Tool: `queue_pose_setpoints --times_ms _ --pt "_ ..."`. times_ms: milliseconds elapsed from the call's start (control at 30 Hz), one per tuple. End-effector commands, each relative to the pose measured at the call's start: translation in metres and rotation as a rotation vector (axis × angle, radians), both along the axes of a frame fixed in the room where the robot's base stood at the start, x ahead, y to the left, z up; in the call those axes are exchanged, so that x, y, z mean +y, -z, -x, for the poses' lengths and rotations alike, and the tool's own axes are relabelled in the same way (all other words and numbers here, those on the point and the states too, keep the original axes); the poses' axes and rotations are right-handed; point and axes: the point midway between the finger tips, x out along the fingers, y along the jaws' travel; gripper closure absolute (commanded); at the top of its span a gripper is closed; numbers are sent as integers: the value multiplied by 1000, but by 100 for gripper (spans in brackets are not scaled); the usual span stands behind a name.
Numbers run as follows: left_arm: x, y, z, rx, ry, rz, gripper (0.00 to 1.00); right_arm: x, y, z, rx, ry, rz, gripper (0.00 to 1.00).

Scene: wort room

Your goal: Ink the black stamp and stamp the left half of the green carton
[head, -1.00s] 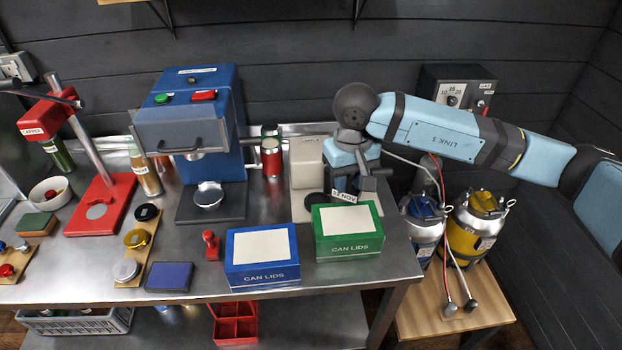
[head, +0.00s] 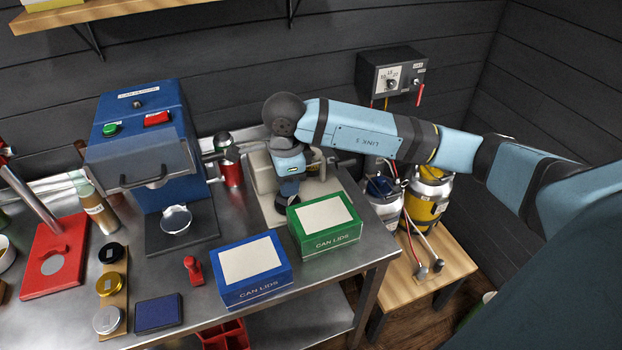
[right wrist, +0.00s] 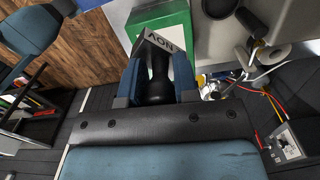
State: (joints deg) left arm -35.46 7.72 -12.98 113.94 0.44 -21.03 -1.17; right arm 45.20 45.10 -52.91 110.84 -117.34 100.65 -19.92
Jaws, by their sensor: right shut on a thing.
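My right gripper (head: 289,190) is behind the back-left corner of the green carton (head: 326,240). In the right wrist view its fingers (right wrist: 158,82) are shut on the black stamp (right wrist: 158,68), whose dark handle sits upright between them. A white tag ending in "NOV" (right wrist: 166,44) shows at the stamp's far end. The green carton also shows in the right wrist view (right wrist: 172,18), beyond the stamp. Its white top panel looks blank. The dark blue ink pad (head: 158,313) lies at the front left of the table. My left gripper is out of view.
A blue carton (head: 252,285) stands left of the green one, with a red stamp (head: 193,270) beside it. A beige machine (head: 270,200) stands behind my right gripper. A blue press (head: 140,130) and a wooden strip with round pots (head: 110,285) are further left.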

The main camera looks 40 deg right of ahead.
Motion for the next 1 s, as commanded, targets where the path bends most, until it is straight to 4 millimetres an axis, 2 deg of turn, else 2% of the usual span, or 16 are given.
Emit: queue_pose_setpoints --times_ms 100,600,800,1000 --pt "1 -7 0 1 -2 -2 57 -6 1 3 9 337 -3 87" --pt "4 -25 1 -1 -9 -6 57 -35 14 15 30 1763 -2 87" --pt "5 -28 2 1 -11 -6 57 -44 18 19 28 2139 -2 87" --pt "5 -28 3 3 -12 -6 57 -47 21 20 27 2277 -2 87"
